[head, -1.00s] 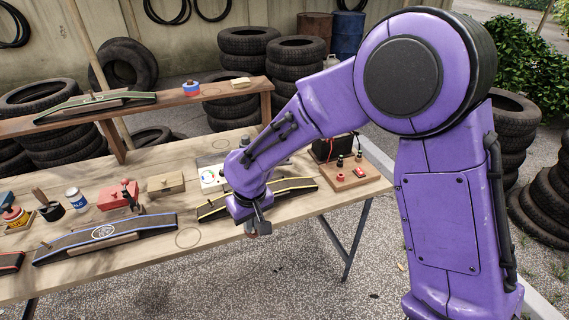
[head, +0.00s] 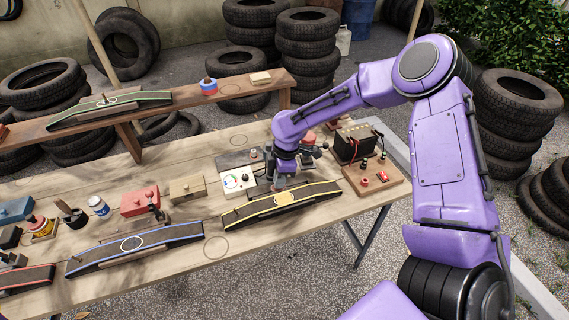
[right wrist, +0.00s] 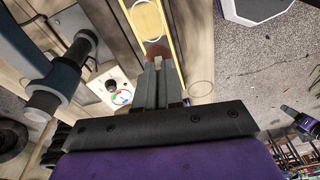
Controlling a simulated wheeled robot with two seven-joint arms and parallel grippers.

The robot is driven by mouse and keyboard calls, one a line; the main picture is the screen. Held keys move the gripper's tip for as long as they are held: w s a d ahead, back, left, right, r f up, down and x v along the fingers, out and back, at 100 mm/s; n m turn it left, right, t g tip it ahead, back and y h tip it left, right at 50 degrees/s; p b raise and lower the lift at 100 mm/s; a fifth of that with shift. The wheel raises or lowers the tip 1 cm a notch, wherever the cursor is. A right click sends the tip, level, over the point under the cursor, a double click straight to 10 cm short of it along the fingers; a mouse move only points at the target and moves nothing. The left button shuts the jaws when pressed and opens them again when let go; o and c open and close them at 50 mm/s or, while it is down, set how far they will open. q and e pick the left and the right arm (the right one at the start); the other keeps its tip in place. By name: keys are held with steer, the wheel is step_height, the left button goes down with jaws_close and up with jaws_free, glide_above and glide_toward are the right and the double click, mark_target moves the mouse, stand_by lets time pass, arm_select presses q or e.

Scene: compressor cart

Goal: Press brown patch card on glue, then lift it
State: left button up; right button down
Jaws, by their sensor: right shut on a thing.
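My right gripper (head: 279,186) is at the yellow-edged curved strip (head: 240,219) on the bench, by the yellow ring (head: 295,199) on its top. In the right wrist view, my right gripper (right wrist: 158,66) is shut on a small pale tab. A reddish-brown piece, which looks like the brown patch card (right wrist: 154,48), shows just beyond the fingertips, over the strip next to the ring (right wrist: 147,20). I cannot tell whether the card touches the strip. Any glue under it is hidden.
A white box with a dial (head: 237,181) stands behind the strip. A battery (head: 355,144) and a wooden board with red and black knobs (head: 373,176) are to its right. A blue-edged strip (head: 160,240) lies to its left. An empty drawn circle (head: 216,247) lies between the strips.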

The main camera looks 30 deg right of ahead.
steer(key=shift+w+d+f+n+b, duration=0.15)
steer(key=shift+w+d+f+n, duration=0.1)
steer(key=shift+d+f+n, duration=0.25)
steer(key=shift+w+d+f+n+b, duration=0.2)
steer(key=shift+d+f+n, duration=0.1)
steer(key=shift+d+f, duration=0.35)
steer(key=shift+f, duration=0.1)
steer(key=f+b, duration=0.2)
steer(key=b, duration=0.1)
steer(key=f+b, duration=0.1)
steer(key=shift+s+f, duration=0.25)
steer(key=shift+w+f, duration=0.1)
steer(key=shift+f, duration=0.25)
steer(key=shift+a+f+b, duration=0.1)
steer(key=shift+f+b, duration=0.25)
steer(key=shift+b, duration=0.1)
arm_select(q)
steer(key=f, duration=0.4)
steer(key=shift+w+f, duration=0.35)
steer(key=shift+f, duration=0.05)
steer(key=shift+r+p, duration=0.5)
